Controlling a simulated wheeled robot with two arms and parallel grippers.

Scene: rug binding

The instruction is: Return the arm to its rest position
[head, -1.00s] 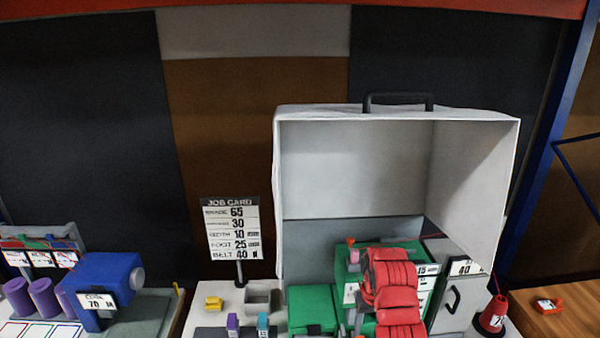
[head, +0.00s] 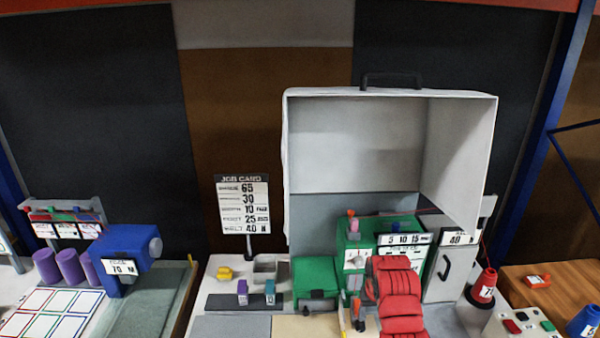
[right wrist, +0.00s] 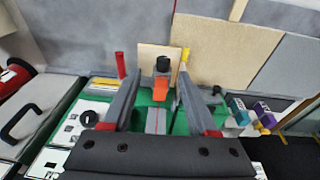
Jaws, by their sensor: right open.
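My right arm, with red padded segments, reaches up from the bottom of the head view, in front of the green machine (head: 356,262). Its gripper (head: 358,298) is small and partly hidden there, at the arm's left. In the right wrist view the gripper (right wrist: 153,72) is open, its two grey fingers apart. An orange piece with a black knob (right wrist: 160,88) shows between the fingers; I cannot tell whether they touch it. My left gripper is in neither view.
A grey open hood (head: 390,140) stands over the machine, beside a job card (head: 242,205). A grey box with a black handle (head: 450,270) and a red cone (head: 483,286) stand to the right. A blue machine (head: 125,255) is at the left.

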